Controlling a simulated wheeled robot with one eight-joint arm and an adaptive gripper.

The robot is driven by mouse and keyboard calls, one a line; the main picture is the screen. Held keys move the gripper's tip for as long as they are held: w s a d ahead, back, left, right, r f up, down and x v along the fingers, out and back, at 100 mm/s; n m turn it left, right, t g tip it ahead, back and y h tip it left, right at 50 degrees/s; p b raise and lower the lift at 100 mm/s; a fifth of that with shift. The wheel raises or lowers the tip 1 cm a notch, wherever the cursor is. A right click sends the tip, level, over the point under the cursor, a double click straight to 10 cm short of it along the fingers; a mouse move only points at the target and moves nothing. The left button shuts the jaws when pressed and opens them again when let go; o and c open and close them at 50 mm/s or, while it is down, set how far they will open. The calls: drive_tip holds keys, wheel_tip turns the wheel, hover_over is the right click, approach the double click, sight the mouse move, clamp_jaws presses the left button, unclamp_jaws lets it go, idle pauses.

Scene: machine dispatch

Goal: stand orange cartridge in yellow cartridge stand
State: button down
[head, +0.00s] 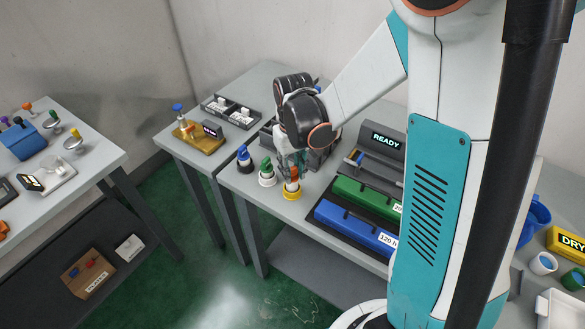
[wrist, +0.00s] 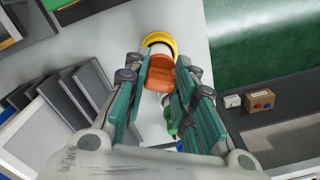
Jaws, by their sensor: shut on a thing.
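The orange cartridge (head: 293,175) is upright, with its white body below the orange top, at the yellow cartridge stand (head: 292,194) near the front edge of the middle table. In the wrist view the orange top (wrist: 160,77) lies between my fingers and the yellow rim of the stand (wrist: 157,38) shows around the white body beyond it. My gripper (head: 290,163) is shut on the cartridge from above; its fingers also show in the wrist view (wrist: 160,88). I cannot tell whether the cartridge's foot rests fully in the stand.
A white stand with a green cartridge (head: 266,173) and a dark stand with a blue cartridge (head: 244,158) are close by on the left. The green box (head: 362,197) and blue box (head: 350,228) lie to the right. A grey machine marked READY (head: 385,147) stands behind.

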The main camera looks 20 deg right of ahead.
drive_tip(key=shift+f+b, duration=0.8)
drive_tip(key=shift+f, duration=0.15)
drive_tip(key=c, duration=1.2)
unclamp_jaws()
drive_tip(key=shift+c, duration=0.2)
drive_tip(key=o, duration=0.4)
drive_tip(key=shift+r, duration=0.1)
drive_tip(key=shift+r+p, duration=2.15)
drive_tip(key=shift+r, duration=0.8)
